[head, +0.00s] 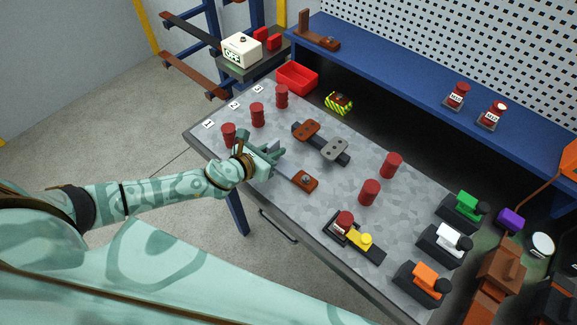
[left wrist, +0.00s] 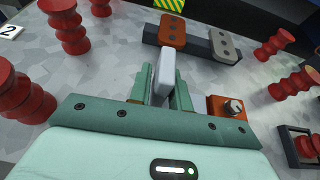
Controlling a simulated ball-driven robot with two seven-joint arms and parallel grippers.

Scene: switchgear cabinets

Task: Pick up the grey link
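The grey link (head: 331,148) is a flat grey plate with two dark holes. It sits on a dark bar in the middle of the bench, beside a brown-orange link (head: 306,130). In the left wrist view the grey link (left wrist: 223,45) is at the upper right, beyond the fingers and apart from them. My left gripper (head: 278,152) is over the bench, left of and nearer than the bar. In the left wrist view a pale rounded block shows between its green sides (left wrist: 165,85); I cannot tell whether it is a finger part. My right gripper is not in view.
Several red ribbed posts (head: 257,114) stand around the bench. A small brown block with a knob (head: 305,181) lies close to my gripper. A red bin (head: 297,77) and a striped block (head: 338,102) are behind. Green, white and orange handled units (head: 440,244) line the right.

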